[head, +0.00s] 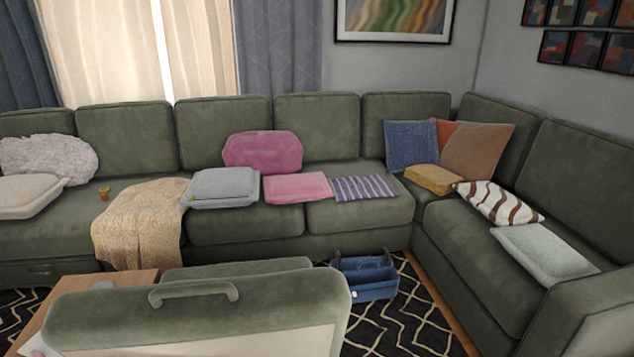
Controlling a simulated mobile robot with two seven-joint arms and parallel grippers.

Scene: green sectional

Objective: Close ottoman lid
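The green ottoman lid (200,312) stands raised close in front of me, at the bottom of the head view. A curved green handle (193,290) runs along its upper part. A pale beige panel (250,346) shows below the green padding. Another green padded piece (238,267) shows just behind the lid; I cannot tell whether it belongs to the ottoman. The rest of the ottoman is hidden or out of the frame. Neither of my grippers is in view.
A wooden table (78,286) stands left, partly behind the lid. A blue caddy (368,280) sits on the black patterned rug (400,328) to the right. A green sectional sofa (340,130) with cushions and a beige throw (140,222) lines the back and right.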

